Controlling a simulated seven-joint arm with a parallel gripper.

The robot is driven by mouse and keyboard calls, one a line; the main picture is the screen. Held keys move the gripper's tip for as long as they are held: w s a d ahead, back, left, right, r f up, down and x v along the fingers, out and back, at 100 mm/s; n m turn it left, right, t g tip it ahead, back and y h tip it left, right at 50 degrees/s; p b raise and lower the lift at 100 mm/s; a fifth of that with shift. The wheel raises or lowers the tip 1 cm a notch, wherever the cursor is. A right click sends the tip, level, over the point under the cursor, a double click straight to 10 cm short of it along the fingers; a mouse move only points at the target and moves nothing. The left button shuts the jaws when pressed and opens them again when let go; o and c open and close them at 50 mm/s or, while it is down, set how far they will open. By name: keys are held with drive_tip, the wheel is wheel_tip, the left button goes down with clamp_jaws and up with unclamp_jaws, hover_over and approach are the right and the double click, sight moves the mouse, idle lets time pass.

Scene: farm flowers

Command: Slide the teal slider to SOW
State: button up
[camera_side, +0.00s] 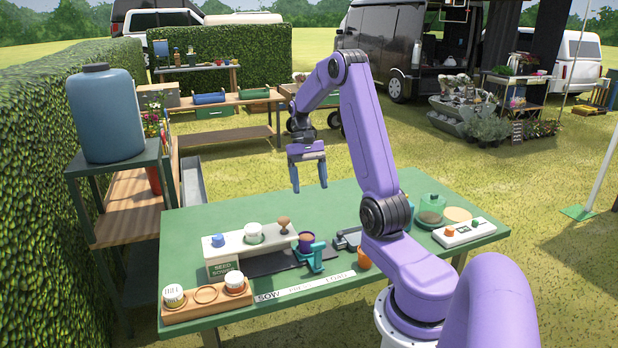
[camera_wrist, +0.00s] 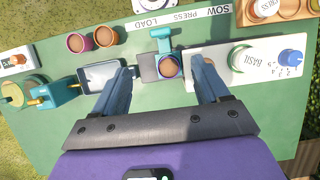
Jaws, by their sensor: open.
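The teal slider (camera_side: 316,258) stands on a dark track on the green table, carrying a purple pot of soil (camera_side: 306,244). The strip label (camera_side: 305,287) reads SOW, PRESS, LOAD from left to right. The slider's handle is around the stretch between PRESS and LOAD; its exact stop is unclear. In the wrist view the slider (camera_wrist: 162,42) shows beyond the fingertips, and the label order is reversed, with SOW (camera_wrist: 224,18) at right. My gripper (camera_side: 309,186) is open and empty, pointing down, well above the table and behind the slider. It also frames the wrist view (camera_wrist: 163,78).
The white seed sower (camera_side: 222,252) with a blue knob stands left of the slider, along the track. A wooden tray (camera_side: 205,304) with white-topped pots lies front left. An orange pot (camera_side: 364,259) is right of the slider. The table's back middle is clear.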

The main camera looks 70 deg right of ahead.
drive_tip(key=shift+w+d+r, duration=0.15)
drive_tip(key=shift+r, duration=0.4)
drive_tip(key=c, duration=0.4)
drive_tip(key=shift+a+n, duration=0.35)
drive_tip(key=shift+n, duration=0.05)
drive_tip(key=shift+c, duration=0.9)
drive_tip(key=n+h, duration=0.6)
drive_tip(key=n, duration=1.1)
hover_over(318, 243)
drive_tip(key=w+a, duration=0.5)
drive_tip(key=x, duration=1.7)
drive_tip(key=shift+d+f, duration=0.2)
drive_tip(key=shift+d, duration=0.05)
